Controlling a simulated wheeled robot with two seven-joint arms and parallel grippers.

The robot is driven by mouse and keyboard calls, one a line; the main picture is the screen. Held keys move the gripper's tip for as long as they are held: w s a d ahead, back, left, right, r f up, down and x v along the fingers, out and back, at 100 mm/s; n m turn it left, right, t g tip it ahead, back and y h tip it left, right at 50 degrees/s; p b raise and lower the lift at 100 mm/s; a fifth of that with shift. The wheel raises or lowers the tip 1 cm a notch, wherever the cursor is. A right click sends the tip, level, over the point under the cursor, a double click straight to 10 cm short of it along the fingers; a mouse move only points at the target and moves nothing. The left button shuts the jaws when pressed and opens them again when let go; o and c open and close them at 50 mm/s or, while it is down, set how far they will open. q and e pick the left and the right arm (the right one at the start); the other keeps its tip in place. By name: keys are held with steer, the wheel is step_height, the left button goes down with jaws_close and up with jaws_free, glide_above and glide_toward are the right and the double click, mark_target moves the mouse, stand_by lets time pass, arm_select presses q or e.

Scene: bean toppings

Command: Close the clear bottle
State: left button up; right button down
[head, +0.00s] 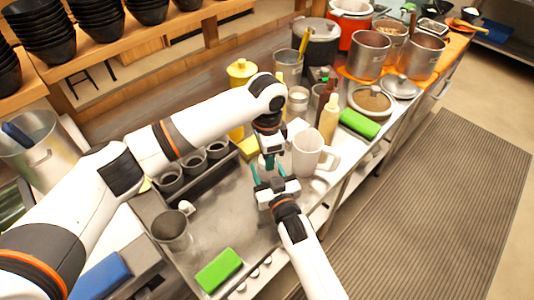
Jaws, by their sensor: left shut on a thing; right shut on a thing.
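My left gripper (269,161) points down over the steel counter, its teal fingers close together around something small. My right gripper (270,174) reaches up from the front, directly below the left one, with its teal fingers on either side of a narrow thing. The two grippers are almost touching. What they hold, likely the clear bottle and its cap, is mostly hidden by the fingers and too small to make out. I cannot tell whether the cap sits on the bottle.
A white pitcher (308,152) stands close right of the grippers. A cream bottle (329,119) and green sponge (359,123) are behind it. Black holders (194,167) lie left.

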arm_select(q)
steer(key=o, duration=1.1)
steer(key=shift+o, duration=0.2)
step_height(320, 180, up, 12)
arm_select(e)
steer(key=c, duration=0.5)
jaws_free()
steer(key=shift+s, duration=0.1)
